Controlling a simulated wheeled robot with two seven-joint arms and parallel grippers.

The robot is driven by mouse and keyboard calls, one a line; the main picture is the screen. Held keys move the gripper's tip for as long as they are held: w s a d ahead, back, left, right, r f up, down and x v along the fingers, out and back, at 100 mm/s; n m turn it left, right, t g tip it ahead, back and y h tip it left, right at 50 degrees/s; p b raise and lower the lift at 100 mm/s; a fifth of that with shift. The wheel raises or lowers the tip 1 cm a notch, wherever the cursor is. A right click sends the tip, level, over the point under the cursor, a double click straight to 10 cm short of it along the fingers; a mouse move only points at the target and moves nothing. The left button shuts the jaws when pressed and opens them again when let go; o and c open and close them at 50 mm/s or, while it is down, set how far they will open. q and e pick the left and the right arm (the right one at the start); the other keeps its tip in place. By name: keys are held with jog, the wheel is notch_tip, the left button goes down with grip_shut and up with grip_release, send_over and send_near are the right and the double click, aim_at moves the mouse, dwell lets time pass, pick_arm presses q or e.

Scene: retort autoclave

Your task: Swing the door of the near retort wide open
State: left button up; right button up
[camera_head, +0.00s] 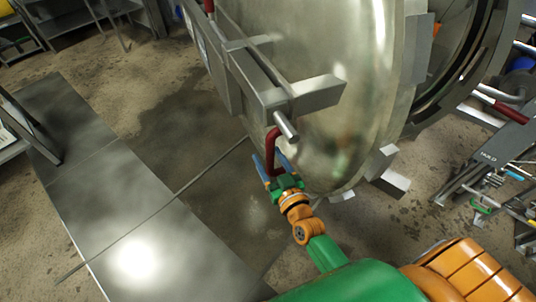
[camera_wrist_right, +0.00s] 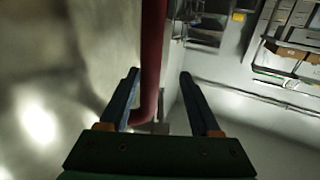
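The near retort's door (camera_head: 340,60) is a large domed metal disc filling the upper middle of the head view. It stands apart from the dark retort mouth (camera_head: 462,60) on its right, so it is partly open. A red handle (camera_head: 270,150) hangs at the lower end of the door's bar; the red handle also shows in the right wrist view (camera_wrist_right: 152,60). My right gripper (camera_head: 270,162) is at this handle, its blue fingers apart. In the wrist view (camera_wrist_right: 160,88) the handle lies between the fingers, close to the left one, with a gap to the right one. My left gripper is not in view.
Metal floor plates (camera_head: 115,175) lie left of the door, with bare floor around them. A tool-covered surface (camera_head: 495,150) stands at the right. A shelf with boxes (camera_wrist_right: 295,60) shows in the wrist view's upper right.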

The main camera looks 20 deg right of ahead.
jog(key=shift+s+a+p, duration=0.1)
jog(key=shift+s+p, duration=0.25)
jog(key=shift+s, duration=0.5)
jog(key=shift+s+a+r+p, duration=0.15)
jog(key=shift+s+p, duration=0.1)
jog(key=shift+s, duration=0.75)
jog(key=shift+s+a+f+p, duration=0.1)
jog(key=shift+s+a+p, duration=0.15)
jog(key=shift+s, duration=0.7)
jog(key=shift+s+a+r+p, duration=0.1)
jog(key=shift+s+p, duration=0.15)
jog(key=shift+s, duration=0.75)
